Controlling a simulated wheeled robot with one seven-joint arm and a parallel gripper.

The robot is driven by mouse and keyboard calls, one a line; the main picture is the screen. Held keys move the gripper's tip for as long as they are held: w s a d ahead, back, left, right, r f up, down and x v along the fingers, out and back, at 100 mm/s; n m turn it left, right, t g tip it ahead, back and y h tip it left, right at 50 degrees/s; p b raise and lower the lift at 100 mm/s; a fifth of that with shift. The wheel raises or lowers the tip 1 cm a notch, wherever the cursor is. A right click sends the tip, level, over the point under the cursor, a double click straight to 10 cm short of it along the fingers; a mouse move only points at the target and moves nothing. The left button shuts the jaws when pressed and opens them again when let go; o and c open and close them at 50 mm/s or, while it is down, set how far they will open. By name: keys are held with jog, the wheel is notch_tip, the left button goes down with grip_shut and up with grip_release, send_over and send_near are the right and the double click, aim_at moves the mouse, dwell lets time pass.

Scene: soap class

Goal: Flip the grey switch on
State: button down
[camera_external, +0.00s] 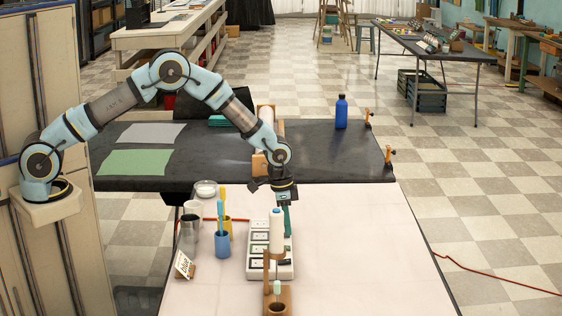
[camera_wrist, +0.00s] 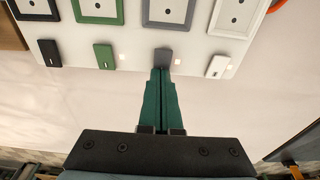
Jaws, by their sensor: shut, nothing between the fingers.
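A white power strip (camera_external: 285,268) lies on the pale table. In the wrist view the strip (camera_wrist: 135,55) shows a row of rocker switches: black (camera_wrist: 50,53), green (camera_wrist: 104,56), grey (camera_wrist: 164,57) and white (camera_wrist: 217,66). Each lines up with a socket framed in its colour, such as the grey-framed socket (camera_wrist: 168,12). My gripper (camera_wrist: 162,72) has its green fingers shut with nothing between them. Their tips are at the near end of the grey switch; I cannot tell whether they touch. In the external view my gripper (camera_external: 287,234) points down over the strip's right side.
A wooden stand (camera_external: 268,262) rises in front of the strip. A blue cup (camera_external: 222,243) with brushes, a metal tumbler (camera_external: 189,235) and a small sign (camera_external: 184,264) stand to the left. The pale table (camera_external: 370,250) is clear on the right.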

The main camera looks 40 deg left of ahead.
jog(key=shift+s+a+f, duration=0.1)
jog(key=shift+s, duration=0.05)
jog(key=shift+s+a+r, duration=0.2)
jog(key=shift+s+a, duration=0.25)
jog(key=shift+a, duration=0.05)
jog(key=shift+r+p, duration=0.4)
jog(key=shift+p, duration=0.05)
notch_tip(320, 180, up, 13)
jog(key=s+a+b, duration=0.1)
jog(key=shift+s+a, duration=0.1)
jog(key=w+d+b, duration=0.1)
jog(key=b, duration=0.4)
jog(key=shift+w+r+b, duration=0.1)
jog(key=shift+w+b, duration=0.05)
jog(key=shift+b, duration=0.25)
